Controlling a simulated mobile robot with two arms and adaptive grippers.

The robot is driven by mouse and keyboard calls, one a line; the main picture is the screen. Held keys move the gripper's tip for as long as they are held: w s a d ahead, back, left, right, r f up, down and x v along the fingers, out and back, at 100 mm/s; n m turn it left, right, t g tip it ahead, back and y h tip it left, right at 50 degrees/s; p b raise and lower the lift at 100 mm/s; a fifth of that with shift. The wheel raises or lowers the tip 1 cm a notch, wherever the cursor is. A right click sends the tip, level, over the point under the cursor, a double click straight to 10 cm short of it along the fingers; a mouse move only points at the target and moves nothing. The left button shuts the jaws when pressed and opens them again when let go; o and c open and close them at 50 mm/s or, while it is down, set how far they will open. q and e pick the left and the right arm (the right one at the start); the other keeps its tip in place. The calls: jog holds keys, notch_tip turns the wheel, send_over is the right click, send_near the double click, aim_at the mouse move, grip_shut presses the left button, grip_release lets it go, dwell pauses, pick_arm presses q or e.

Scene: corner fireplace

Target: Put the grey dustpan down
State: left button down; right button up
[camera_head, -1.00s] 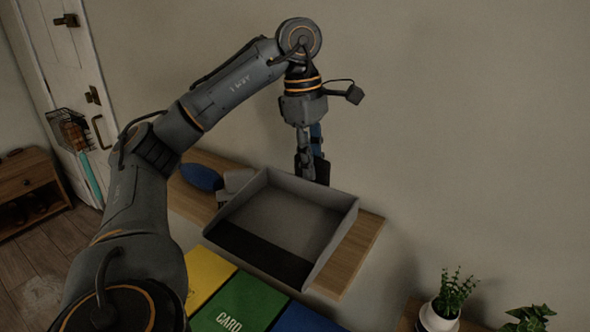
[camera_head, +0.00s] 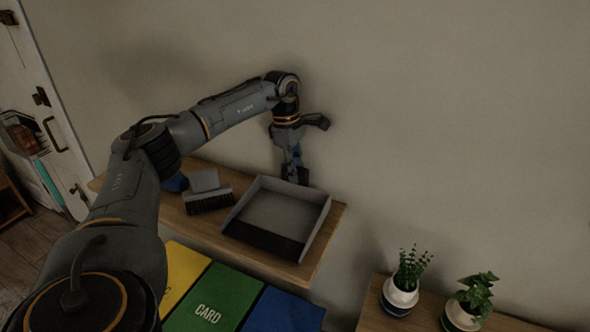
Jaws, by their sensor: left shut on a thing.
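The grey dustpan (camera_head: 280,213) is at the right part of a wooden shelf (camera_head: 328,238) along the wall, its open mouth with a dark strip facing the front. It looks level and at or very near the shelf top; I cannot tell whether it touches. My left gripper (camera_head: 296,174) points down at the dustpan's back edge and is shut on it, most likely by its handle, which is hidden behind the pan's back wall. My right gripper is not in view.
A grey brush (camera_head: 207,192) with dark bristles lies left of the dustpan, with a blue object (camera_head: 175,183) beyond it. Yellow, green (camera_head: 213,298) and blue bins stand in front of the shelf. Two potted plants (camera_head: 403,283) stand on a lower wooden surface at right.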

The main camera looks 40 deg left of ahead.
pick_arm(q)
jog(key=shift+f, duration=0.65)
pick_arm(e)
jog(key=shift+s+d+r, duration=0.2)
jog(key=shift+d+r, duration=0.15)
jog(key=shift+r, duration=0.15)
pick_arm(q)
jog(key=c, duration=1.3)
grip_release()
jog(key=shift+o, duration=0.2)
jog(key=shift+a+r, duration=0.15)
jog(key=shift+r, duration=0.4)
jog(key=r+b, duration=0.1)
jog(key=r, duration=0.5)
jog(key=a+r+b, duration=0.1)
jog(key=r, duration=0.2)
jog(key=shift+s+a+r+b, duration=0.1)
jog(key=shift+s+r+b, duration=0.15)
jog(key=shift+s+b, duration=0.1)
jog(key=shift+a+r, duration=0.1)
jog(key=shift+r, duration=0.55)
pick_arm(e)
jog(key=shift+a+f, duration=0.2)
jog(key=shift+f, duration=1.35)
pick_arm(q)
jog(key=shift+f, duration=0.1)
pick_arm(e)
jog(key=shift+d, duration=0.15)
